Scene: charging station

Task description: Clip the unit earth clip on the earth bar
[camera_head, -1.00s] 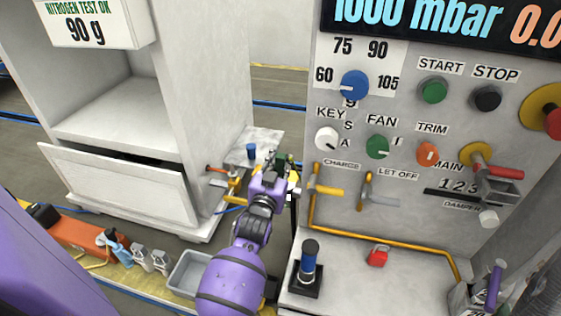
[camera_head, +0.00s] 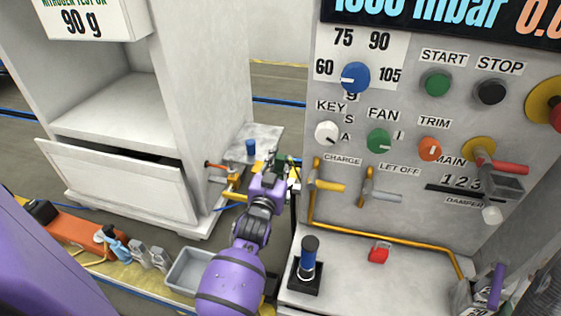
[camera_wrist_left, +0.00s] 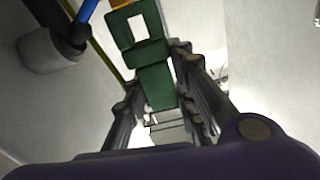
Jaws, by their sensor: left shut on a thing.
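A green clip (camera_wrist_left: 150,62) with a square opening sits between the fingers of my left gripper (camera_wrist_left: 160,85) in the left wrist view. My left gripper (camera_head: 281,168) is shut on it. In the head view the green clip (camera_head: 284,160) shows only as a small dark green patch, in the gap between the white cabinet and the control panel. A copper-coloured rod (camera_head: 215,166) sticks out by the cabinet's side, left of the gripper; I cannot tell whether it is the earth bar. My right gripper is not in view.
The control panel (camera_head: 340,225) with knobs and valve handles stands close on the right. The white cabinet (camera_head: 205,90) stands on the left. A small ledge (camera_head: 262,140) with a blue cylinder (camera_head: 250,147) lies behind the gripper. A grey tray (camera_head: 183,272) is below.

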